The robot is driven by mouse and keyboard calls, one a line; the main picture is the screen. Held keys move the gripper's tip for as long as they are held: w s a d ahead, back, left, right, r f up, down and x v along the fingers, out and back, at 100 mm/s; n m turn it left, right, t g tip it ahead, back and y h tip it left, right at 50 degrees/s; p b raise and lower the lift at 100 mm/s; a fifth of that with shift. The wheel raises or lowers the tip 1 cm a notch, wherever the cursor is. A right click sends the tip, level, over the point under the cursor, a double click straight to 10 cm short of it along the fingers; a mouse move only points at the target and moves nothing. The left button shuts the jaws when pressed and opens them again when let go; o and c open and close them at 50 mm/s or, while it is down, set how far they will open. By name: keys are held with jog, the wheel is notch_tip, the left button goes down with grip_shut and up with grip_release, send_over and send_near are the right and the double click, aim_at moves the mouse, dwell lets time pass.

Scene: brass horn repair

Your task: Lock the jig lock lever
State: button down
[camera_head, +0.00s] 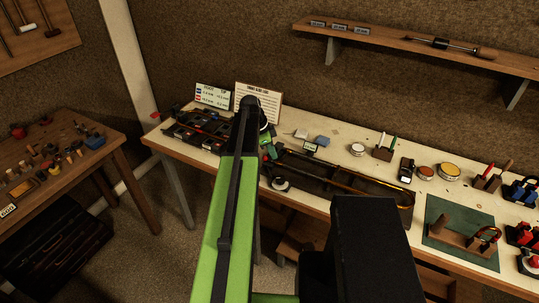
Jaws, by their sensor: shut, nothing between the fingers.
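A long dark jig-like holder (375,198) lies along the front of the cream workbench, with a thin brass tube (335,180) in it. Its left end is close to my arm. I cannot make out the jig lock lever or its position; it may be hidden by my arm or too small. My arm reaches up and forward over the bench's front edge. My gripper (267,150) is small and mostly hidden at the arm's far end, near the left end of the holder. It is shut and holds nothing. I cannot tell whether it touches anything.
Tins (449,172), a green mat (461,232) and red and blue tools fill the right side. A wall shelf (400,45) hangs above. A wooden side table (60,165) stands left.

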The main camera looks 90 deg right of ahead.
notch_tip(320, 180, up, 10)
jog(key=w+p, duration=0.1)
jog(key=p, duration=0.8)
jog(key=shift+f, duration=0.2)
jog(key=shift+a, duration=0.1)
